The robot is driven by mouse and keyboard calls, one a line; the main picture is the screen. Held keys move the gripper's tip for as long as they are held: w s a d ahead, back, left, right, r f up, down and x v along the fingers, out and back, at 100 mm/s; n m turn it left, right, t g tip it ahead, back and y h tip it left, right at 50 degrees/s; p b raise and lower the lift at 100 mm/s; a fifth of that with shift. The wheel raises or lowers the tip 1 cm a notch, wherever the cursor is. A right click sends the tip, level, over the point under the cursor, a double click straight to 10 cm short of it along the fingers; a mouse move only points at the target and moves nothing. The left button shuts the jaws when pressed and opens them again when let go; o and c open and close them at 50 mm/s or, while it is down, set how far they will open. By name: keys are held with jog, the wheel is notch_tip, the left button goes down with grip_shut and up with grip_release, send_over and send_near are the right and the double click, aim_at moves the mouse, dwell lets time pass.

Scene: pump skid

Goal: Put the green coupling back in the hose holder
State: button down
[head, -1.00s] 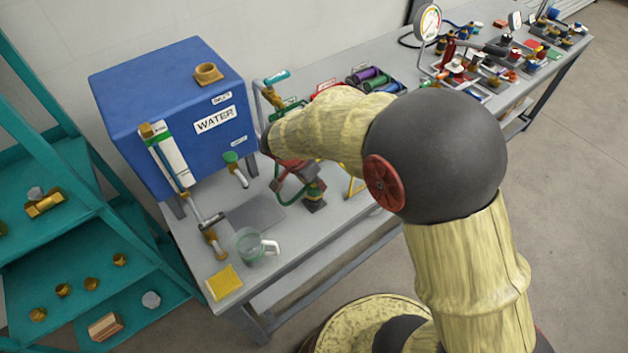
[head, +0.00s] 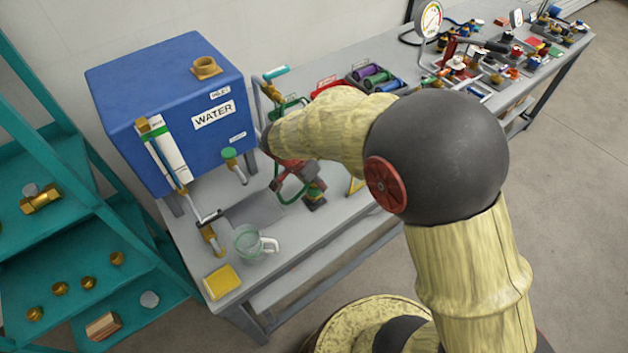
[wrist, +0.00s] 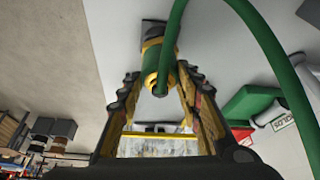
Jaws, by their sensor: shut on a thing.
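The green coupling (wrist: 157,62), a green sleeve with brass-coloured rings, sits between the fingers of my gripper (wrist: 158,84) in the wrist view. My gripper is shut on it. A green hose (wrist: 268,45) arches away from it to the right. In the head view my gripper (head: 304,180) is partly hidden by my arm, with the coupling (head: 315,188) at its tips, low over the bench. A dark block (head: 316,205) shows just below the coupling; I cannot tell whether they touch, or whether this block is the hose holder.
The blue water tank (head: 170,110) stands left on the grey bench (head: 290,240). A glass jug (head: 250,243) and a yellow sponge (head: 221,282) are near its front left. Coloured bins (head: 372,77) lie behind my arm. A teal shelf (head: 60,250) stands left.

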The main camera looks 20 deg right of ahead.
jog(key=shift+f+b, duration=0.55)
jog(key=shift+b, duration=0.05)
jog(key=c, duration=1.2)
grip_release()
jog(key=shift+o, duration=0.2)
jog(key=shift+r, duration=0.1)
jog(key=v, duration=1.1)
jog(key=shift+a+r, duration=0.2)
jog(key=shift+r, duration=0.15)
jog(key=shift+s, duration=0.1)
